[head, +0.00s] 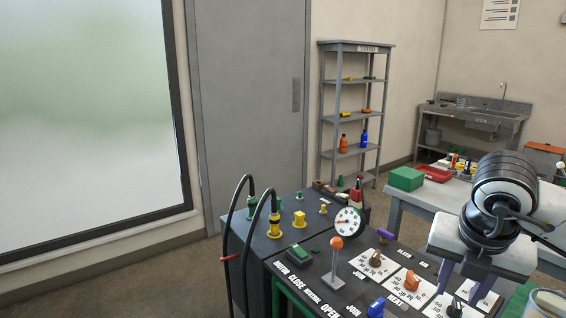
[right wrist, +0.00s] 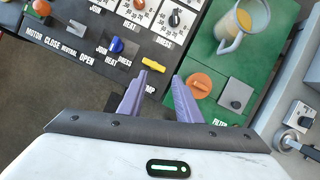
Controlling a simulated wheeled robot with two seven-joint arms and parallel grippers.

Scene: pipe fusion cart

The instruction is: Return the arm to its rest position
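My right gripper (head: 462,285) is over the right part of the dark control panel (head: 318,281) in the head view, its arm coming in from the right. In the right wrist view the two purple fingers of this gripper (right wrist: 161,80) are apart with nothing between them. A blue knob (right wrist: 117,45) and a yellow knob (right wrist: 153,65) lie just beyond the fingertips on the panel, and an orange round knob (right wrist: 201,86) is beside the right finger. My left gripper is not in view.
An orange-topped lever (head: 336,243) and a round gauge (head: 349,221) stand up from the panel. Two black cables (head: 262,190) arch at its left. A mug (right wrist: 234,27) sits on a green surface. A table with a green box (head: 406,178) is behind. Floor left is clear.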

